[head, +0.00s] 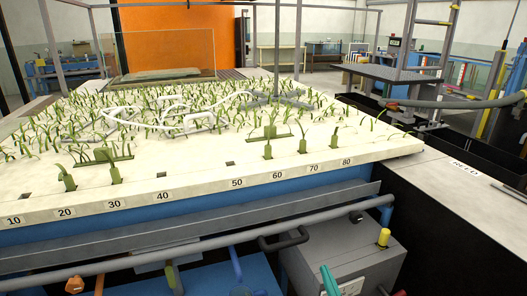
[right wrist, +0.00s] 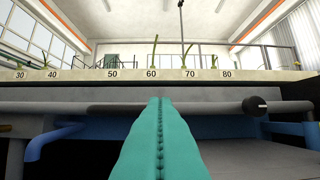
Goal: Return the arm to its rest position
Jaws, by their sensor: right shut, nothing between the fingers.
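My right gripper (head: 328,279) shows as a small teal shape at the bottom edge of the head view, low in front of the flume bed and beside a grey box. In the right wrist view its two teal fingers (right wrist: 160,105) are pressed together along a toothed seam with nothing between them. They point toward the front of the bench, below its numbered edge, apart from the plants. The rest of my right arm is out of the head view. My left gripper is not in view.
The pale flume bed (head: 200,183) with many green plants spans the view, its front edge numbered. A grey pipe (head: 180,252) runs below it. A grey box (head: 345,255) with a yellow-topped fitting stands under the bench. A pale ledge (head: 460,195) lies at right.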

